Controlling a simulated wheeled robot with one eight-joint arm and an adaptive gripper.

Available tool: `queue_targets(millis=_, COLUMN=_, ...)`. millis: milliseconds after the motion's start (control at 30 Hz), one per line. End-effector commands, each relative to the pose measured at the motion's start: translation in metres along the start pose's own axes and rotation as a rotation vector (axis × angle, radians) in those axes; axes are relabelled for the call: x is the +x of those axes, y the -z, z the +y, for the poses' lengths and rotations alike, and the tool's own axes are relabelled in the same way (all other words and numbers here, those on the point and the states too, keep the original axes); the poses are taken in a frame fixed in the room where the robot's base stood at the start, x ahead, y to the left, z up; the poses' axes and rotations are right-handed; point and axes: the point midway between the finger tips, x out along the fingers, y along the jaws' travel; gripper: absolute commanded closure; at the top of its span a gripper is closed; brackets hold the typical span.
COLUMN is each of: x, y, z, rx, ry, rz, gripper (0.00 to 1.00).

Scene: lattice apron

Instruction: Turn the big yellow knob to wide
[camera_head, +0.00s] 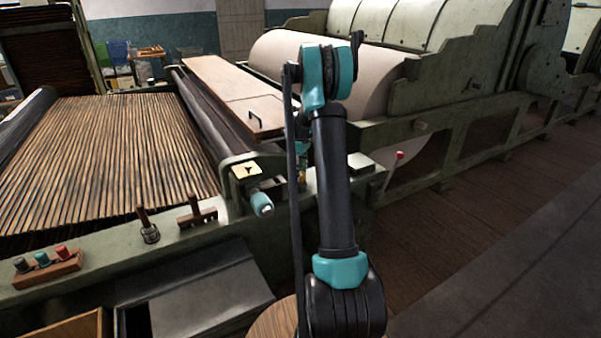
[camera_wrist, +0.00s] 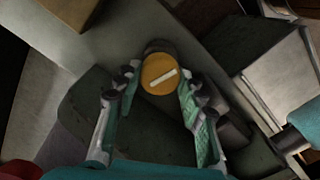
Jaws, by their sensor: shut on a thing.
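The big yellow knob (camera_wrist: 157,84) shows in the wrist view as a round yellow face with a white pointer bar. The bar slants, its right end higher than its left. The knob sits on a dark round base. My gripper (camera_wrist: 159,80) has one finger on each side of the knob, shut on it. In the head view my arm covers most of this spot, and I cannot make out the knob or its markings clearly. No "wide" label is readable in either view.
A plate with a dark mark (camera_head: 246,170) is on the green frame left of my arm. A wooden handle (camera_head: 197,214) and a button block (camera_head: 47,268) are on the front rail. A slatted bed (camera_head: 110,150) lies behind.

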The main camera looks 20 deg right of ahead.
Motion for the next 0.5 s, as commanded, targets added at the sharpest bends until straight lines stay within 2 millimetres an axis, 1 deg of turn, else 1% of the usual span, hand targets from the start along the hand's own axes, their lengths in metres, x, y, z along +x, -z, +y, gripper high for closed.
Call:
queue_targets(millis=200, x=-0.0002, y=0.0003, z=0.0005, rx=-0.109, ry=-0.001, rz=0.001, gripper=0.89)
queue_targets(millis=500, x=-0.0002, y=0.0003, z=0.0005, rx=-0.172, ry=-0.001, rz=0.001, gripper=0.89)
